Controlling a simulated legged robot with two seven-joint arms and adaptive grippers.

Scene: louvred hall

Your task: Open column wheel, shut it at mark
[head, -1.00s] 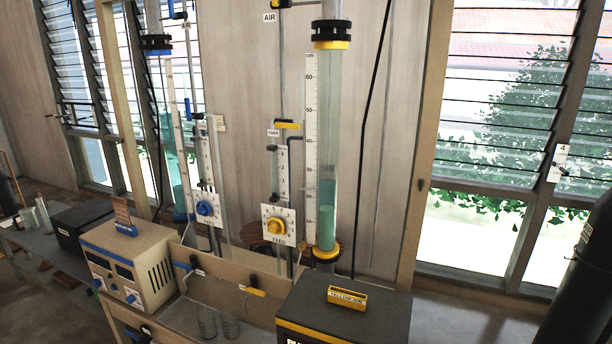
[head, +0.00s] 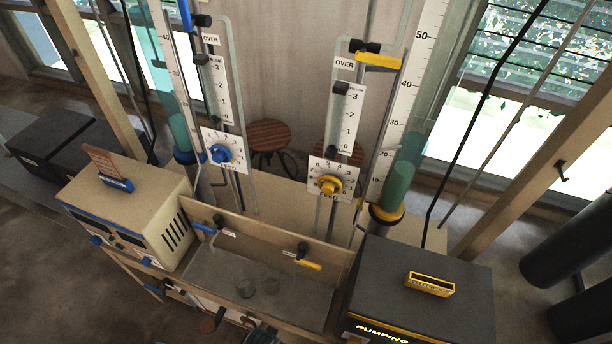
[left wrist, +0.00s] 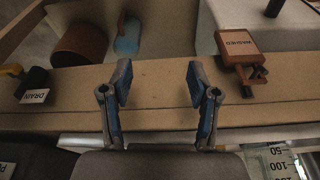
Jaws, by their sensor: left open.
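Two glass columns with scales stand at the bench back. The blue-collared column (head: 178,130) has a blue wheel (head: 221,153) on a numbered white plate. The yellow-collared column (head: 400,175) has a yellow wheel (head: 329,185) on a similar plate. Both hold teal material low down; the exact wheel settings are too small to read. In the left wrist view my left gripper (left wrist: 159,82) is open and empty, its blue-lined fingers over a tan ledge (left wrist: 150,88). A dark shape at the head view's bottom edge may be part of it, well below both wheels. My right gripper is not seen.
A beige power box (head: 130,215) stands left and a dark pump box (head: 425,290) right, its front reading PUMPING.

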